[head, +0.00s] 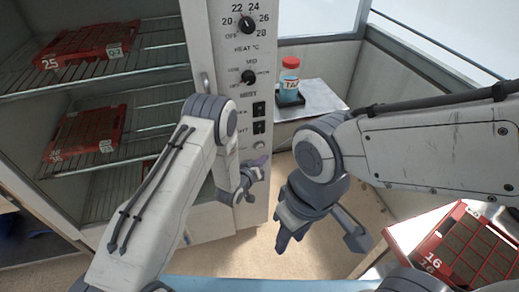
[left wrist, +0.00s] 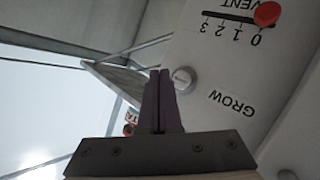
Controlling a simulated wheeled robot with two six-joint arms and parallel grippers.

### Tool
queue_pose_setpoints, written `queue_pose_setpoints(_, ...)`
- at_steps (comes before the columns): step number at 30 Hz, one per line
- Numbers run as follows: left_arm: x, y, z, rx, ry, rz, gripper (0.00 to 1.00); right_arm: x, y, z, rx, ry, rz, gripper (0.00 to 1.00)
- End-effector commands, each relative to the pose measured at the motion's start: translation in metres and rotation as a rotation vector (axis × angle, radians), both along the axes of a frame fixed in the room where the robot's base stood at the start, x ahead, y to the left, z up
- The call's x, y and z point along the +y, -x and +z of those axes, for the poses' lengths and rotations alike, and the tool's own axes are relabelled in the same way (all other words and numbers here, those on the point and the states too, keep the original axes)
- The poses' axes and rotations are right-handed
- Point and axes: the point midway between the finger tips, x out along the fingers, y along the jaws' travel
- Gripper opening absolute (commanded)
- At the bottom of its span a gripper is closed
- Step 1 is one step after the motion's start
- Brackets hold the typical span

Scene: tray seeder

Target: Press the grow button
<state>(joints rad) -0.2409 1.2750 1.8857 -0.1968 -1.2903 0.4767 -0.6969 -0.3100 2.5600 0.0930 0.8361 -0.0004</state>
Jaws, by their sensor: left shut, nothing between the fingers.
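The grow button is a small round whitish button at the low end of the control panel in the head view (head: 259,145). In the left wrist view the grow button (left wrist: 183,79) stands out from the white panel, with the word GROW upside down near it. My left gripper (head: 263,161) is just below the button in the head view, shut and empty. In the left wrist view its fingertips (left wrist: 160,73) lie beside the button's left edge; I cannot tell whether they touch. My right gripper (head: 319,241) is open and empty, low and to the right, away from the panel.
The panel (head: 238,80) also has a heat dial (head: 246,24), a mist dial (head: 248,76) and two dark switches. A red vent knob (left wrist: 267,13) shows in the wrist view. Red trays sit on wire shelves at left. A red-capped bottle (head: 289,84) stands behind; another tray (head: 470,245) is at lower right.

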Motion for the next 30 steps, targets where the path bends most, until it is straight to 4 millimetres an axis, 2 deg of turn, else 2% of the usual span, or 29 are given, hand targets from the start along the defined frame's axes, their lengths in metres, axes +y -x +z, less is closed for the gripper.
queue_pose_setpoints(3,0.004,-0.013,-0.002,-0.002,0.001,0.000,0.00,0.000,0.000,-0.009,0.000,0.000,0.000,0.40)
queue_pose_setpoints(9,0.008,-0.023,-0.001,-0.001,-0.001,0.000,0.00,0.000,0.000,-0.012,0.000,0.000,0.000,0.40)
queue_pose_setpoints(30,0.008,-0.024,0.000,0.001,0.000,0.000,0.00,0.000,0.000,-0.012,0.000,0.000,0.000,0.40)
